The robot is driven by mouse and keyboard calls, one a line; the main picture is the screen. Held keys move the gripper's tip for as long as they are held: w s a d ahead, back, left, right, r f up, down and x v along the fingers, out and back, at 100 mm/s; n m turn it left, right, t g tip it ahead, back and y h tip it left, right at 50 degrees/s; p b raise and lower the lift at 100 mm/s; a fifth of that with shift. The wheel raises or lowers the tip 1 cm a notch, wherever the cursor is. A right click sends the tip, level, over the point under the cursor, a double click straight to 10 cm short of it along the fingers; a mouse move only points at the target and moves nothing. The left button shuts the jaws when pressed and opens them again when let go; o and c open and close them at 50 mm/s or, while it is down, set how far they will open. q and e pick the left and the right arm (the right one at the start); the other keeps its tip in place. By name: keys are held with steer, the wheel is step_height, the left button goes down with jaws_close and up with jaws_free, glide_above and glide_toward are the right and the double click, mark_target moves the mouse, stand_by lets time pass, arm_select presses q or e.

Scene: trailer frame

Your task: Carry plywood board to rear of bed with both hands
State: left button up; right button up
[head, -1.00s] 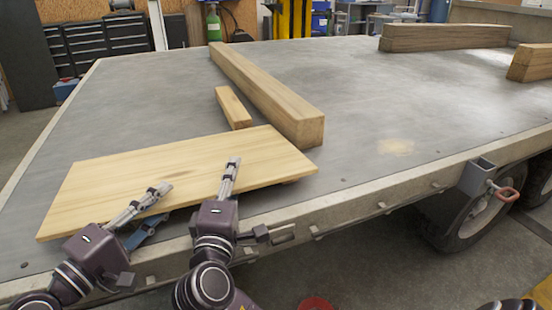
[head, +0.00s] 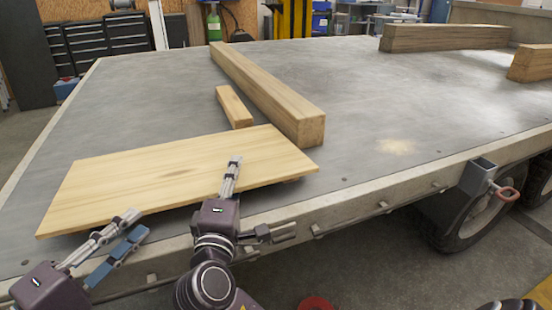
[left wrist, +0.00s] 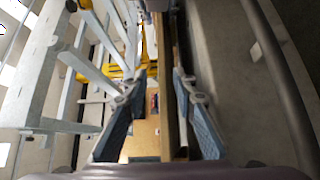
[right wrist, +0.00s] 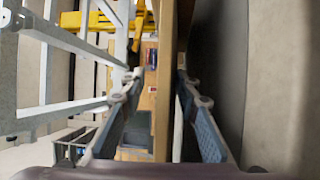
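The plywood board (head: 110,185) lies flat on the grey trailer bed (head: 330,100), along its near edge and turned at a slight angle. My left gripper (head: 137,223) is open at the board's near edge, left of its middle. In the left wrist view the board's edge (left wrist: 172,100) runs between the parted fingers.
A long timber beam (head: 265,92) and a short wood block (head: 234,106) lie behind the board, the beam close to its far right corner. More beams (head: 445,38) lie at the far right. A metal bracket with a red handle (head: 480,178) juts from the near rail.

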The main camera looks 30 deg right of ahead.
arm_select(q)
steer(key=shift+w+f, duration=0.15)
arm_select(e)
steer(key=shift+g, duration=0.3)
steer(key=f, duration=0.4)
steer(key=shift+s+a, duration=0.25)
steer(key=shift+a, duration=0.15)
arm_select(q)
steer(key=shift+w, duration=0.15)
arm_select(e)
steer(key=s+a, duration=0.1)
steer(key=s+a+r, duration=0.1)
steer(key=s, duration=0.1)
steer(key=s+a+r, duration=0.1)
steer(key=s, duration=0.1)
steer(key=shift+a, duration=0.25)
steer(key=shift+s+a+r, duration=0.3)
steer(key=shift+s+r, duration=0.05)
steer(key=shift+s, duration=0.05)
arm_select(q)
steer(key=shift+r, duration=0.2)
arm_select(e)
steer(key=shift+s+r, duration=0.1)
steer(key=shift+r, duration=0.2)
steer(key=shift+d, duration=0.1)
